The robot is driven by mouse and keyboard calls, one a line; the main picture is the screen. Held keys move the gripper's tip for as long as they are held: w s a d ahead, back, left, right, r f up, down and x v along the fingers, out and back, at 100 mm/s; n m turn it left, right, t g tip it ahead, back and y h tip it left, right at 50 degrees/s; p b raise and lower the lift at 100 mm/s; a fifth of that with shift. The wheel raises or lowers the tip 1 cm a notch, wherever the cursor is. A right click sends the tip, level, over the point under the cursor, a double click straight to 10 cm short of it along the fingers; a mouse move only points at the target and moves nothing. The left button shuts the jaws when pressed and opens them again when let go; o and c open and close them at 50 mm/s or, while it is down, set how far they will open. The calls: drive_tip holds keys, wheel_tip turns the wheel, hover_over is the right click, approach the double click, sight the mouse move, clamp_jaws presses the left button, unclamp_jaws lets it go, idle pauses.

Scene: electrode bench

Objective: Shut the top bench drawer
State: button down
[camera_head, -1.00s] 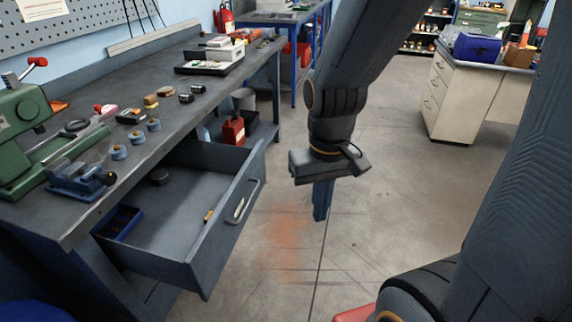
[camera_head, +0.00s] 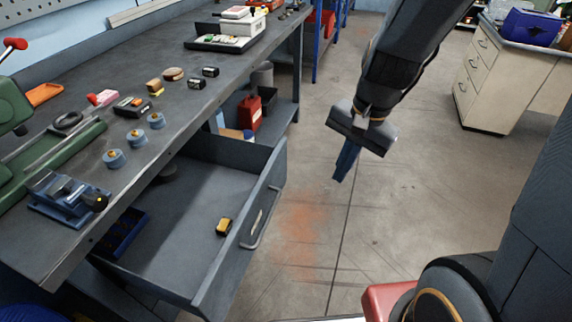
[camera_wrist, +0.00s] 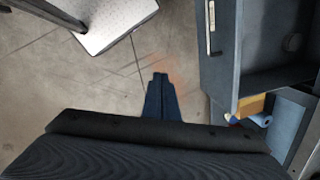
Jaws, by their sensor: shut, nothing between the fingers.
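The top bench drawer (camera_head: 190,215) is pulled well out from under the grey workbench (camera_head: 120,105). Its front panel carries a bar handle (camera_head: 264,217) facing right. Inside are a small yellow and black item (camera_head: 223,227) and a blue tray (camera_head: 122,235). My gripper (camera_head: 345,162) hangs over the floor to the right of the drawer front, apart from it, with its blue fingers shut and empty. In the wrist view the shut fingers (camera_wrist: 161,98) point at bare floor, and the drawer front with its handle (camera_wrist: 211,27) is at the right.
The bench top holds a green machine (camera_head: 15,150), a blue vise (camera_head: 65,200) and several small parts. A red can (camera_head: 250,112) stands on the shelf below. A cream cabinet (camera_head: 490,82) stands at the far right. The floor between is clear.

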drive_tip(key=w+a+f+m+t+y, duration=0.15)
drive_tip(key=w+a+f+m, duration=0.25)
drive_tip(key=w+m, duration=0.8)
drive_tip(key=w+a+f+m, duration=0.1)
drive_tip(key=a+f+m, duration=0.1)
drive_tip(key=a+f, duration=0.5)
drive_tip(key=shift+x, duration=1.25)
drive_tip(key=shift+y, duration=0.25)
